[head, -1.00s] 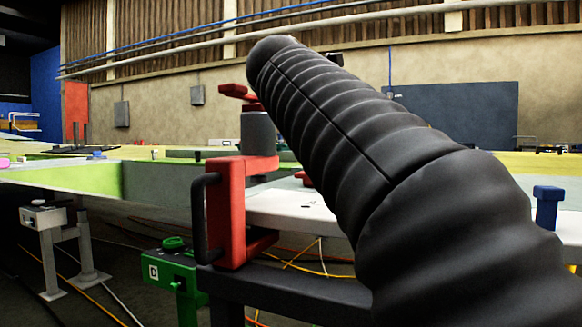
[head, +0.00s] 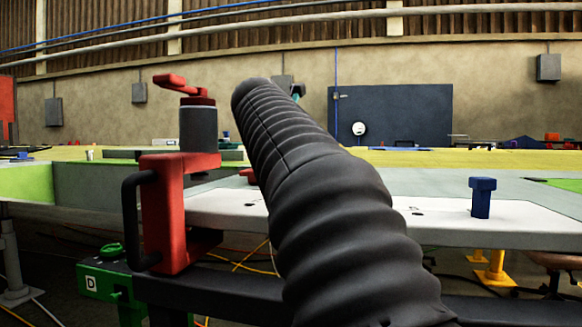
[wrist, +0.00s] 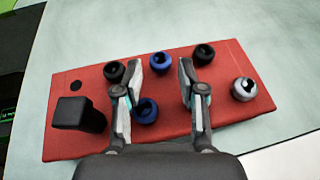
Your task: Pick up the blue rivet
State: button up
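In the wrist view two blue round pieces with dark openings sit on a red board (wrist: 175,122). One blue piece (wrist: 160,63) is at the board's far edge, between and just beyond my fingertips. The other blue piece (wrist: 146,112) is nearer, beside my left finger and partly covered by it. My gripper (wrist: 159,69) is open above the board, with nothing between its fingers. In the head view a blue headed peg (head: 482,197) stands upright on a white surface. I cannot tell which blue thing is the rivet.
The board also holds black round pieces (wrist: 115,72) (wrist: 204,54), a silver one (wrist: 243,90) and a black block (wrist: 79,115). In the head view a red clamp (head: 172,215) with a black handle grips the table edge, left of my arm.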

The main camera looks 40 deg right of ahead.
jog(key=shift+x, duration=1.6)
jog(key=c, duration=0.7)
jog(key=shift+r, duration=0.15)
notch_tip(320, 180, up, 4)
jog(key=shift+f+p, duration=0.1)
jog(key=shift+p, duration=0.85)
jog(key=s+a+r, duration=0.4)
jog(key=s+r, duration=0.3)
jog(key=s, duration=0.4)
